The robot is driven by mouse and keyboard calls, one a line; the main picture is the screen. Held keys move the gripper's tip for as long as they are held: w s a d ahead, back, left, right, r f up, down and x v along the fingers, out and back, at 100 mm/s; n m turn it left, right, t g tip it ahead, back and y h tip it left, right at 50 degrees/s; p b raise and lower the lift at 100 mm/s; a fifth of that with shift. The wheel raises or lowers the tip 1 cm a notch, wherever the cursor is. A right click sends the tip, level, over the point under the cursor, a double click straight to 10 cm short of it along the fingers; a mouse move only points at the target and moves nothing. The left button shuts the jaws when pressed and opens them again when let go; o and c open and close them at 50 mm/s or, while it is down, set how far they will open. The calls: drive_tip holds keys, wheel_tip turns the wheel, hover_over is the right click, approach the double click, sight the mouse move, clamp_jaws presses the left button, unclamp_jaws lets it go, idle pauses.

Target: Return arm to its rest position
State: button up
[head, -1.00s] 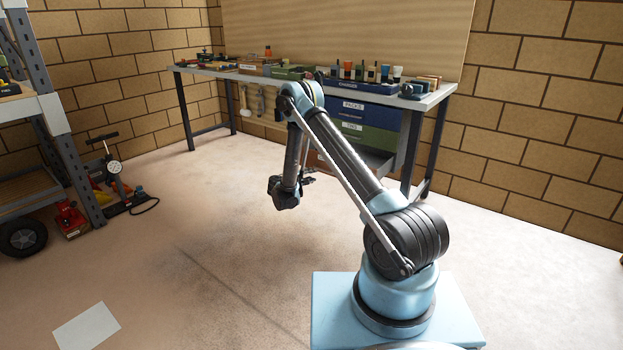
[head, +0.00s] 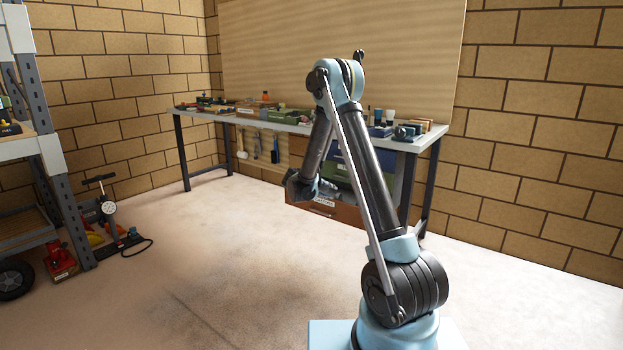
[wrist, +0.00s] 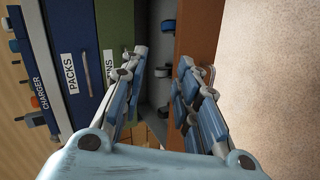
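My blue and black arm rises from its pale blue base at the right of the head view, with its elbow high and its forearm hanging down to the left. My gripper (wrist: 163,72) hangs at the forearm's end, in front of the workbench drawers. In the head view its fingers are small and partly hidden by the wrist. In the wrist view the two fingers stand apart with nothing between them. Beyond the fingers is an open bottom drawer with a brown wooden front (wrist: 203,25); this front also shows in the head view (head: 325,208).
The workbench (head: 200,115) stands along the back wall with tools on top. A blue drawer marked PACKS (wrist: 72,45) is shut. Metal shelving (head: 60,160) and a red jack (head: 60,262) are at the left. The floor between is clear.

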drive_tip(key=s+d+r+m+g+y, duration=0.1)
drive_tip(key=s+d+r, duration=0.35)
drive_tip(key=s, duration=0.45)
drive_tip(key=s+d+r+m+g+y, duration=0.1)
drive_tip(key=s+d+r+m+g, duration=0.1)
drive_tip(key=s+d+r, duration=0.45)
drive_tip(key=s+d+r+m+g+y, duration=0.1)
drive_tip(key=s+d+r, duration=0.15)
drive_tip(key=s, duration=0.75)
drive_tip(key=s+a+f+m+g+y, duration=0.1)
drive_tip(key=s+f+y, duration=0.1)
drive_tip(key=s, duration=1.3)
drive_tip(key=s+a+f+m+g+y, duration=0.1)
drive_tip(key=s+f, duration=0.4)
drive_tip(key=s, duration=1.1)
drive_tip(key=shift+s+f+m+g+y, duration=0.15)
drive_tip(key=shift+s+m+g+y, duration=0.2)
drive_tip(key=shift+m+y, duration=0.65)
drive_tip(key=shift+w, duration=0.1)
drive_tip(key=shift+w+f, duration=0.2)
drive_tip(key=shift+w, duration=0.25)
